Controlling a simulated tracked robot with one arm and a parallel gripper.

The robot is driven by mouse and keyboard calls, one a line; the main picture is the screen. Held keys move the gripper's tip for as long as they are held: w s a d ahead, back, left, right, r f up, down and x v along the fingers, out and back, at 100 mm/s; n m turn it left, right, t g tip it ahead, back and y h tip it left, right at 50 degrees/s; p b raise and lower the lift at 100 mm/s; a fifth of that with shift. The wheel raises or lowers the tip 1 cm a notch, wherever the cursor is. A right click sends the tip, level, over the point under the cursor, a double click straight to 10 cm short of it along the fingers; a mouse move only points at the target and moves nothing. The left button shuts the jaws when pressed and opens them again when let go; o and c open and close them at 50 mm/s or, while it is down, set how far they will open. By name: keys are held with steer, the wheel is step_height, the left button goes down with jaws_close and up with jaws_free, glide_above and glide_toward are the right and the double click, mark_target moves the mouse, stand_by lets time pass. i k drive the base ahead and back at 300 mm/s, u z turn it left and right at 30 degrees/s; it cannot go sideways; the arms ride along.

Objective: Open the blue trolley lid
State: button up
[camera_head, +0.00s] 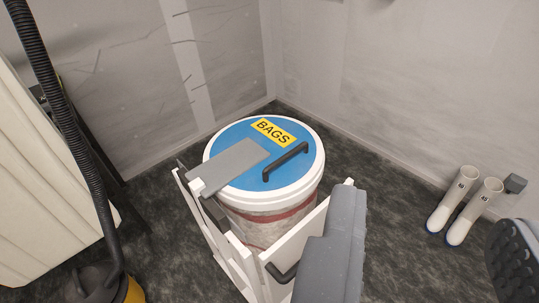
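The trolley has a round white bin with a blue lid (235,140) in a white rim. The lid is shut and lies flat on the bin. It bears a yellow "BAGS" label (273,131) and a black bar handle (285,162). A flat grey plate (236,165) reaches from the left frame edge over the lid. A white frame (222,248) stands around the near side of the bin. A grey, rounded piece (335,250) covers part of the frame at the lower right; I cannot tell what it is. I see no gripper fingers, and nothing touches the lid handle.
Pale walls meet in a corner close behind the trolley. White boots (464,205) stand on the dark floor at the right. A black ribbed object (515,262) is at the right edge. A black hose (62,110) hangs at the left. Floor between trolley and boots is clear.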

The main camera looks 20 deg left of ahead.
mark_target(262, 158)
steer(key=z, duration=0.2)
steer(key=k, duration=0.35)
steer(key=u, duration=0.7)
steer(key=i, duration=1.5)
steer(key=z, duration=0.3)
